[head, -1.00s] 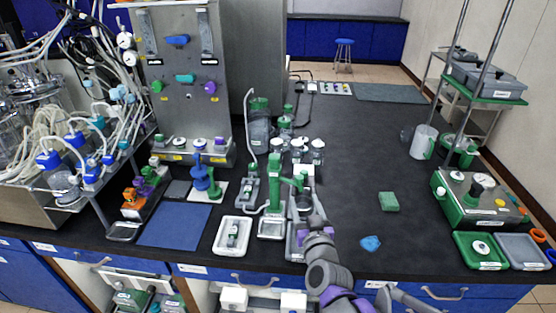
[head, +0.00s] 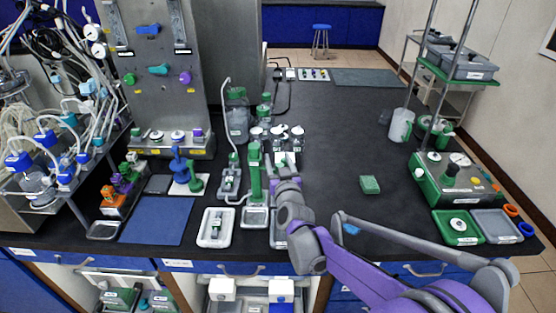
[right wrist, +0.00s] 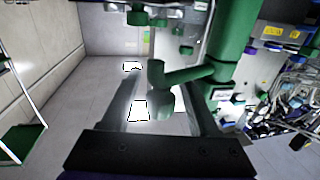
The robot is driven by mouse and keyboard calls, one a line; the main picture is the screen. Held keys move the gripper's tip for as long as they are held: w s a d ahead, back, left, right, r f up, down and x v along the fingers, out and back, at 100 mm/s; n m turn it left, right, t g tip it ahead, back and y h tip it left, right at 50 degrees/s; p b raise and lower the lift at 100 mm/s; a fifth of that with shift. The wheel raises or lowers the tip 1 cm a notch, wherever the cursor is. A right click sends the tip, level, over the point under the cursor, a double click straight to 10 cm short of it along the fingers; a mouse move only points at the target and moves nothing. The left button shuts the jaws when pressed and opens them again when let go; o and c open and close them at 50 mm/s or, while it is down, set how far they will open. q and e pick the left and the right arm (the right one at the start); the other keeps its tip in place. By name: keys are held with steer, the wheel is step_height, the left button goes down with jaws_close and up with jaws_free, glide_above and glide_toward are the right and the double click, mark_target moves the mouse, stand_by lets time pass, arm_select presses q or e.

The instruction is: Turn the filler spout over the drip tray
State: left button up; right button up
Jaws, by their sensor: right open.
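The filler is a green upright column (head: 255,172) on a pale base near the front of the bench. Its green spout (right wrist: 185,75) shows in the right wrist view as a side arm with a downturned end, in front of or between my fingers; I cannot tell if they touch it. In the head view my right gripper (head: 284,166) is just right of the column and covers most of the spout. It is open. A grey tray (head: 277,241), apparently the drip tray, lies right of the filler base, mostly hidden by my arm. My left gripper is out of view.
A white tray with a small item (head: 204,240) and a blue mat (head: 158,222) lie to the left. Bottles (head: 237,122) and lidded jars (head: 277,132) stand behind the filler. A green sponge (head: 370,184) lies right, with clear bench around it.

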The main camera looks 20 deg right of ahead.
steer(key=shift+c, duration=0.3)
jaws_close()
stand_by(1.2)
